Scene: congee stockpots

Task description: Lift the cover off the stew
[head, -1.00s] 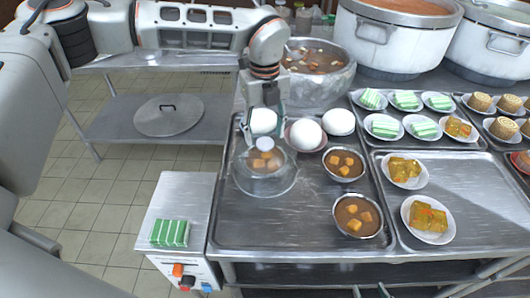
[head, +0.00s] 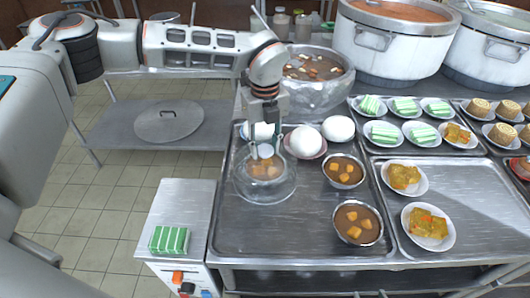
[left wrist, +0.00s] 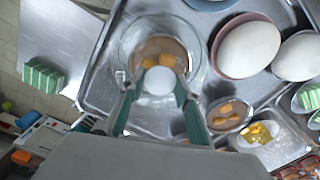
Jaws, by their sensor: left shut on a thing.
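A clear glass cover (head: 247,187) with a round white knob (head: 265,151) sits over a bowl of brown stew with orange cubes (head: 263,170), at the left of the tray. The knob also shows in the left wrist view (left wrist: 159,81), with the stew (left wrist: 160,52) seen through the glass. My left gripper (head: 265,148) comes down from above and is shut on the knob, one finger at each side of it. No gap between the cover and the bowl can be made out. My right gripper is not in view.
White buns (head: 305,141) stand just behind and right of the cover. Two uncovered stew bowls (head: 344,170) (head: 358,222) stand to its right. A large steel pot (head: 317,75) is behind. A steel stand (head: 176,205) with a green striped block is at the left.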

